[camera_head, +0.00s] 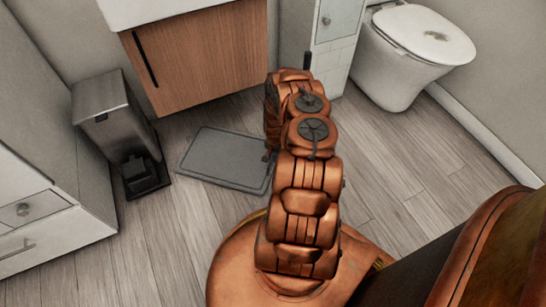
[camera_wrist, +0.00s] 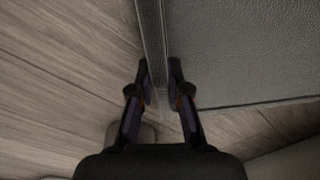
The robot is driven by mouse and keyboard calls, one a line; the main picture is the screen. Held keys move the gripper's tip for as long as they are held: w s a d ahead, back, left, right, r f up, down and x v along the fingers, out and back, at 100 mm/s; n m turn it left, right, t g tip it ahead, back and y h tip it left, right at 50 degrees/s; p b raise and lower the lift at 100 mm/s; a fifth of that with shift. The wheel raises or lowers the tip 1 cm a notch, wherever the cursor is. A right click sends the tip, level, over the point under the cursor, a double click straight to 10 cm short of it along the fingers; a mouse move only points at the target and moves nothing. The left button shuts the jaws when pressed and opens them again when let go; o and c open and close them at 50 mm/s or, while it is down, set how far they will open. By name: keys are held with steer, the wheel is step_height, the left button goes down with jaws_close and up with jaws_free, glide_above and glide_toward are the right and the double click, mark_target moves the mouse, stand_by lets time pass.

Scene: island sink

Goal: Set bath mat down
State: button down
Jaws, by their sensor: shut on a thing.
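The bath mat (camera_head: 225,160) is a flat grey rectangle with rounded corners, in the middle of the head view in front of the wooden cabinet. It looks level, at or very near the floor; I cannot tell if all of it touches. My arm hides its right end. In the wrist view the textured mat (camera_wrist: 245,50) fills the upper right. My gripper (camera_wrist: 158,75) is shut on its edge, one finger on each side. In the head view my gripper is mostly hidden behind my arm.
A pedal bin (camera_head: 115,120) stands left of the mat, close to it. A wooden cabinet (camera_head: 200,55) is behind it, and a toilet (camera_head: 410,60) stands at the back right. White drawers (camera_head: 40,230) are at the left. Wood floor (camera_head: 400,160) is clear right of my arm.

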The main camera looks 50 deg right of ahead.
steer(key=c, duration=1.1)
jaws_free()
steer(key=shift+c, duration=0.2)
